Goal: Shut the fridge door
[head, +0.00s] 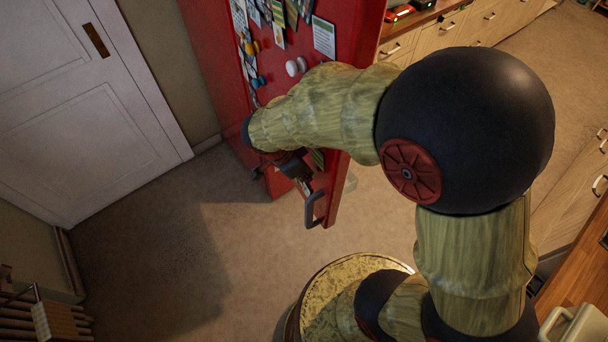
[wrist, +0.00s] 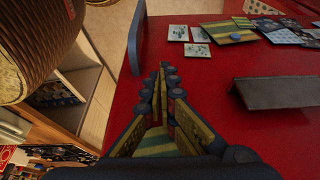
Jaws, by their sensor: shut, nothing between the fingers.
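The red fridge door (head: 335,200) stands open in the head view, its outer face dotted with magnets and paper notes. Its grey handle (head: 312,208) is near the free edge; the handle also shows in the wrist view (wrist: 135,45). My gripper (head: 295,166) is at the outer face, partly hidden by my arm. In the wrist view my gripper (wrist: 162,75) is shut and empty, its fingers over the red door face (wrist: 220,78), to the right of the handle. Whether the fingers touch the door I cannot tell.
A white panelled door (head: 85,110) is at the left. Wooden drawers (head: 450,35) line the back right, and a wooden counter (head: 580,265) is at the right. The floor (head: 180,240) left of the fridge is clear. A slatted wooden piece (head: 50,318) stands at bottom left.

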